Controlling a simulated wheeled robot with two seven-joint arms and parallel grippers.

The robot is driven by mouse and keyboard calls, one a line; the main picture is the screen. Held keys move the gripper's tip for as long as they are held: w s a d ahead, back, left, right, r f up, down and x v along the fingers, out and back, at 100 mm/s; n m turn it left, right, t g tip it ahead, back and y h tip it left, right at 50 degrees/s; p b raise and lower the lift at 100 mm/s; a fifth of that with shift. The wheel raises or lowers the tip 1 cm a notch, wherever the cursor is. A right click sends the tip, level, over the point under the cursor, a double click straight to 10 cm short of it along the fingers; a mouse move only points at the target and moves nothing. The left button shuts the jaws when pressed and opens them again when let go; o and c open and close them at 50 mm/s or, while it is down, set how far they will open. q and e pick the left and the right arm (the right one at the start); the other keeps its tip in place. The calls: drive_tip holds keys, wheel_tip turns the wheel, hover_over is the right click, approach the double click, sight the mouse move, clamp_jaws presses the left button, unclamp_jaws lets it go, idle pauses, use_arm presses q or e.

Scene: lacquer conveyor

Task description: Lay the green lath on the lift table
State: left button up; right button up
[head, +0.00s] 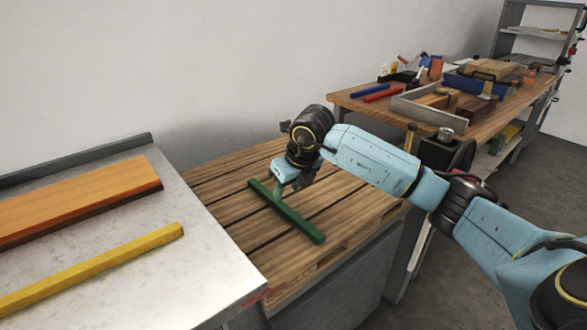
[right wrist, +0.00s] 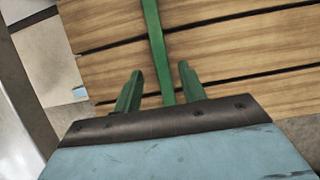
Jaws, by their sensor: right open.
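The green lath (head: 300,223) lies flat on the slatted wooden top of what looks like the lift table (head: 345,215). In the right wrist view the lath (right wrist: 157,45) runs down the middle, across the dark gaps between the boards (right wrist: 235,50). My right gripper (head: 281,190) is low over the far half of the lath. Its two green fingers (right wrist: 160,88) are apart, one on each side of the lath, with a gap on both sides. Whether the fingertips touch the boards I cannot tell. My left gripper is in neither view.
A metal-topped table (head: 130,255) at the left holds an orange-brown board (head: 85,195) and a yellow lath (head: 95,268). A workbench (head: 350,100) behind carries a tray (head: 430,113), a blue bar (head: 370,90), a red bar (head: 383,97) and tools. Bare boards surround the green lath.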

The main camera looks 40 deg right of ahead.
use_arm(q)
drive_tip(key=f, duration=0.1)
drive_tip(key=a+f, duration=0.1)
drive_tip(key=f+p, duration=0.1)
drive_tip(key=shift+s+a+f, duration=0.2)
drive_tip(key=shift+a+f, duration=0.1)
use_arm(e)
drive_tip(key=v, duration=0.5)
drive_tip(key=shift+s+r, duration=0.1)
drive_tip(key=shift+r, duration=0.3)
drive_tip(key=shift+r, duration=0.1)
